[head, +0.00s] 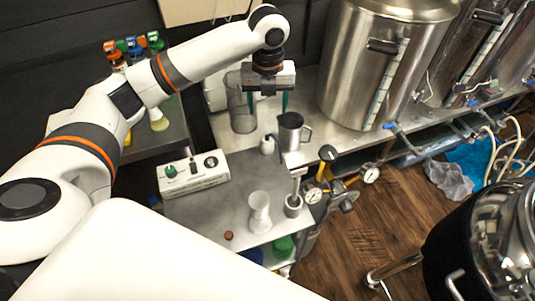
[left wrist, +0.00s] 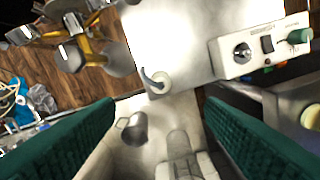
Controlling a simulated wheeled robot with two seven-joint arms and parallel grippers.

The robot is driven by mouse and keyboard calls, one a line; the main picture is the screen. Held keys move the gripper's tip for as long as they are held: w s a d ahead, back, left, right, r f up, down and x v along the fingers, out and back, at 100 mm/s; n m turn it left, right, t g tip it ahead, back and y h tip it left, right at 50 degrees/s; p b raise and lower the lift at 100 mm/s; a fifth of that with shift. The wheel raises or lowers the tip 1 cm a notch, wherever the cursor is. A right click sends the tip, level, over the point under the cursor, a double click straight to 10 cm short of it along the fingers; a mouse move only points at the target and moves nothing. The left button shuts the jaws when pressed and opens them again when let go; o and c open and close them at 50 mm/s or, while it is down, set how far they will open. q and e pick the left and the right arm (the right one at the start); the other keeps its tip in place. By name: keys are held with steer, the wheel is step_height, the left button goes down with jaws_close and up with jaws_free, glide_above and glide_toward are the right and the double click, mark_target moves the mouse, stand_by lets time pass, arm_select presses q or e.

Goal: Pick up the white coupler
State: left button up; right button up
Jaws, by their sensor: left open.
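A white, waisted piece (head: 260,212), which looks like the white coupler, stands upright on the grey metal table (head: 205,222) in the head view. I do not see it in the left wrist view. My left gripper (head: 268,108) is open and empty above the steel counter, well behind and above this piece. In the left wrist view its two green fingers (left wrist: 158,105) stand wide apart with nothing held between them. My right gripper is not in view.
A steel pitcher (head: 290,132), a small white bottle (head: 267,146) and a clear container (head: 241,112) stand below my left gripper. A control box (head: 193,175) sits at the table's back left. Gauges (head: 312,196) and a steel kettle (head: 375,65) are to the right.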

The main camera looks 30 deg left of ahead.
mark_target(267, 140)
arm_select(q)
steer(key=f, duration=0.1)
steer(key=f+b, duration=0.1)
steer(key=f, duration=0.1)
steer(key=w+f+b, duration=0.1)
steer(key=shift+a+f, duration=0.2)
steer(key=shift+a, duration=0.05)
step_height(267, 140, down, 6)
steer(key=shift+s+f+p, duration=0.1)
steer(key=shift+p, duration=0.25)
steer(key=f, duration=0.4)
steer(key=shift+s+d+f+p, duration=0.1)
steer(key=shift+s+p, duration=0.2)
steer(key=shift+p, duration=0.1)
steer(key=shift+f, duration=0.55)
steer(key=c, duration=1)
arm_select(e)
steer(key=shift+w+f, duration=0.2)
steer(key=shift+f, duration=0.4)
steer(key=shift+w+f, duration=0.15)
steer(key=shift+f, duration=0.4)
